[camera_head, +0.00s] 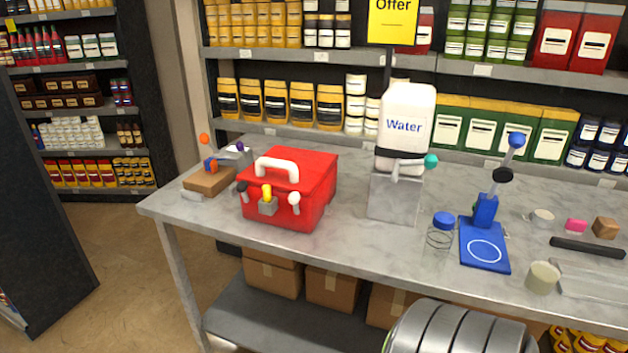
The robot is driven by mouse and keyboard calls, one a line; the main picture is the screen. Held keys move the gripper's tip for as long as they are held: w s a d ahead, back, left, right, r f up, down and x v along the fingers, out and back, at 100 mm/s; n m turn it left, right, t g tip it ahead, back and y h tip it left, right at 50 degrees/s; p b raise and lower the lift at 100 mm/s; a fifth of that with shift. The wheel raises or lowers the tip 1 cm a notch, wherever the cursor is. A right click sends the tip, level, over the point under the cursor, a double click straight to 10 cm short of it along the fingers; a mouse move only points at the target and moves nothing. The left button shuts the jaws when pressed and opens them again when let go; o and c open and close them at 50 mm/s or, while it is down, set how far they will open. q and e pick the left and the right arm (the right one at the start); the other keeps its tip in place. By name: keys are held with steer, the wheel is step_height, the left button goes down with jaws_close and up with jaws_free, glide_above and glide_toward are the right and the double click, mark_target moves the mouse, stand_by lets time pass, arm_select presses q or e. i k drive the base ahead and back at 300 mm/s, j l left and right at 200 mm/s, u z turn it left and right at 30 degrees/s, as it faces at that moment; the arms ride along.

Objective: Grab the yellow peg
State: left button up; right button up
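A small yellow peg (267,192) stands upright at the front of a red box (311,185) with a white handle. Its lower end meets a small grey block (268,208) on the box's front face. I cannot tell how deep it sits in the block. A white-headed knob (294,198) is on the box to the right of the peg, and a dark knob (242,187) is to the left. Neither my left gripper nor my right gripper is in view.
The box stands on a grey marble-look table (335,239). A brown block (209,181) with coloured pegs is on its left. A water container (405,110) on a clear stand, a blue-lidded jar (440,234) and a blue stand (484,246) are on its right. Stocked shelves stand behind.

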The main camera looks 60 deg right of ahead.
mark_target(266, 188)
steer(key=z, duration=1.5)
